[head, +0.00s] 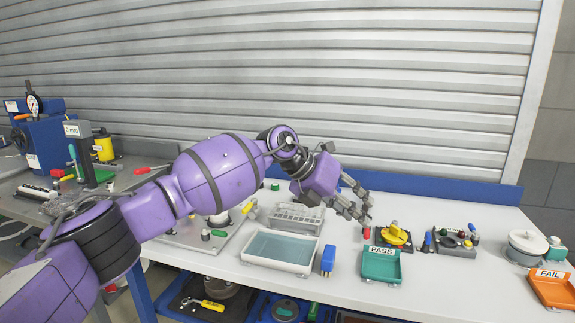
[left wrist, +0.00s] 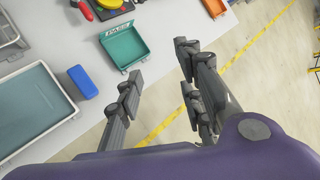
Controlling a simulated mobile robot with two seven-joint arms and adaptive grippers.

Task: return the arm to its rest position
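My purple left arm (head: 215,172) reaches in from the left, over the white workbench. Its gripper (head: 357,207) is above the bench, near the green PASS tray (head: 381,266). In the left wrist view the gripper (left wrist: 160,66) has its fingers spread apart with nothing between them. The PASS tray (left wrist: 124,46) lies beyond the fingers there, apart from them. My right arm and gripper are in neither view.
A shallow tray of bluish content (head: 281,248), a blue block (head: 328,260) and a grey rack (head: 297,217) stand near the arm. A yellow-topped fixture (head: 394,236) and an orange FAIL tray (head: 553,290) are to the right. A shuttered wall (head: 400,90) is behind.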

